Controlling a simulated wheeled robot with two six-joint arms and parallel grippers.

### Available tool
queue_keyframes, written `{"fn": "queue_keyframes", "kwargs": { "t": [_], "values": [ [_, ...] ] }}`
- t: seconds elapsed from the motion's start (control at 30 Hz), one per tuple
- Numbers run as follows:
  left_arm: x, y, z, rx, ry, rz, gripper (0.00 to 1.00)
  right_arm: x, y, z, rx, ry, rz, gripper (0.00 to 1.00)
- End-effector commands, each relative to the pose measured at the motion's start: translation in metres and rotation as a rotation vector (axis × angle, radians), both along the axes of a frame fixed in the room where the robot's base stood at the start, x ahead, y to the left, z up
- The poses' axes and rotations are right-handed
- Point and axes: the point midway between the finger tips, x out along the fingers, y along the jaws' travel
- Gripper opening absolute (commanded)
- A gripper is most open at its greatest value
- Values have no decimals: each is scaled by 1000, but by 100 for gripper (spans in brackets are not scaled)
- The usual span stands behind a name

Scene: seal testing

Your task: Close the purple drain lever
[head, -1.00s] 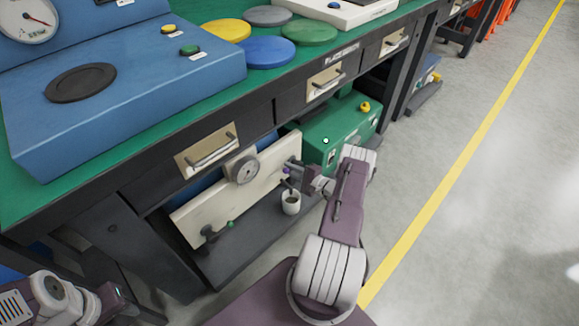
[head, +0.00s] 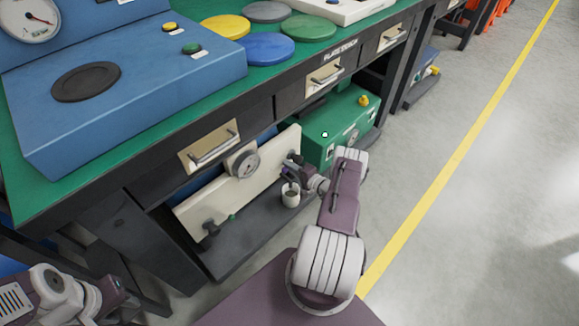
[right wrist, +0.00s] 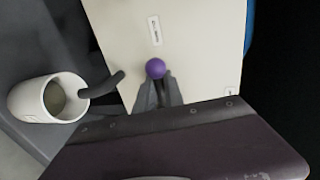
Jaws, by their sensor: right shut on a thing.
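The purple knob of the drain lever (right wrist: 155,68) shows between the fingertips of my right gripper (right wrist: 157,88) in the right wrist view. The fingers are shut on it, in front of a cream panel (right wrist: 190,35). In the head view my right gripper (head: 295,168) is at the right end of this panel (head: 225,195), above a white cup; the knob is small and partly hidden there. A dark bent spout (right wrist: 103,84) ends over the cup (right wrist: 45,99). My left arm is at the lower left of the head view; its fingers cannot be made out.
The panel stands on a dark low shelf (head: 235,245) under the green workbench (head: 20,190). A round gauge (head: 242,163) sits on the panel's top edge. A green box (head: 335,125) stands close behind my right gripper. Open floor (head: 450,230) lies to the right.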

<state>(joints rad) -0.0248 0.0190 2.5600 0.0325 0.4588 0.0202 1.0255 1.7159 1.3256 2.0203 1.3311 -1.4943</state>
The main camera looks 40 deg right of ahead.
Motion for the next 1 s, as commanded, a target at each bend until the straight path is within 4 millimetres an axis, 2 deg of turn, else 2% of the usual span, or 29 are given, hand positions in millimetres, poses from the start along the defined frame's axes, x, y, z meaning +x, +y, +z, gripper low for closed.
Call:
{"fn": "queue_keyframes", "kwargs": {
  "t": [0.23, 0.27, 0.3, 0.33, 0.67, 0.77, 1.0],
  "values": [
    [0, 0, 0, 0, 0, 0, 34, 0, 0, -1, -2, 3, 0, 0],
    [0, 0, 0, 0, 0, 0, 34, 0, 0, -1, -2, 3, 0, 18],
    [0, 0, 0, 0, 0, 0, 34, 0, 0, -1, -1, 3, 0, 29],
    [0, 0, 0, 0, 0, 0, 34, 0, 0, -1, -1, 3, 0, 34],
    [0, 0, 3, 0, 0, 0, 34, -3, -1, 1, 1, 2, -1, 34],
    [0, 0, 15, 0, 0, 0, 34, -19, -2, 8, 2, 4, -5, 34],
    [0, 0, 40, 0, 0, 0, 34, -70, -6, 18, 2, 2, -5, 34]
  ]
}}
